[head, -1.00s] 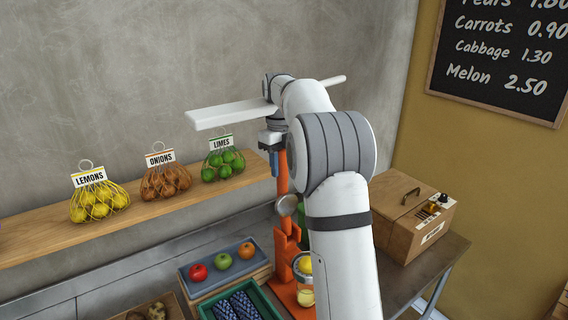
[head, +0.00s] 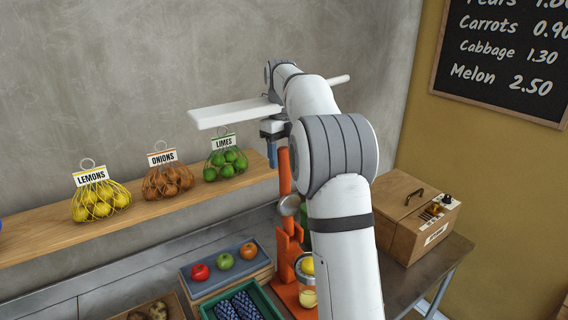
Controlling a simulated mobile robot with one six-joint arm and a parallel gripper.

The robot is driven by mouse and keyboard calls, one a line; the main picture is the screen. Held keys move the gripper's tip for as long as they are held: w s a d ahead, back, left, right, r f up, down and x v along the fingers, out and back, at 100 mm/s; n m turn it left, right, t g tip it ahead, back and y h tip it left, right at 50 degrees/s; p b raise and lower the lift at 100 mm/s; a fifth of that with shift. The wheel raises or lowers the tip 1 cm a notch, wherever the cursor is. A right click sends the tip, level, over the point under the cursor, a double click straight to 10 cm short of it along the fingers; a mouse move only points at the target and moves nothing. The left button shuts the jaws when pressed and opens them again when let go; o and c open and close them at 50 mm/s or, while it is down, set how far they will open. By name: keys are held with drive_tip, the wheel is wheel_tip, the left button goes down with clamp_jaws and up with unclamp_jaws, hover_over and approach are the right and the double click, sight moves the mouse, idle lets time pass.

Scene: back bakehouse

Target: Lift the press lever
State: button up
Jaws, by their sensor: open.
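The orange press (head: 291,244) stands on the bench, partly hidden behind my arm. An orange bar (head: 285,172) rises from it. I cannot tell whether this bar is the lever or the post. A round silver part (head: 289,205) sits on the press at mid height. A yellow lemon (head: 307,266) and a glass of pale yellow liquid (head: 307,296) are low at its right. My gripper (head: 272,158) is open, with blue fingers pointing down, just left of the bar's top. Whether it touches the bar is unclear.
A blue tray (head: 204,293) of fruit and a green crate (head: 272,305) stand left of the press. A wooden box (head: 405,240) stands right. A wooden shelf (head: 45,240) with net bags of lemons (head: 100,202), onions (head: 167,183) and limes (head: 225,164) runs along the wall behind.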

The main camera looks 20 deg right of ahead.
drive_tip(key=r, duration=0.4)
drive_tip(key=shift+w+r, duration=0.2)
drive_tip(key=shift+r, duration=0.35)
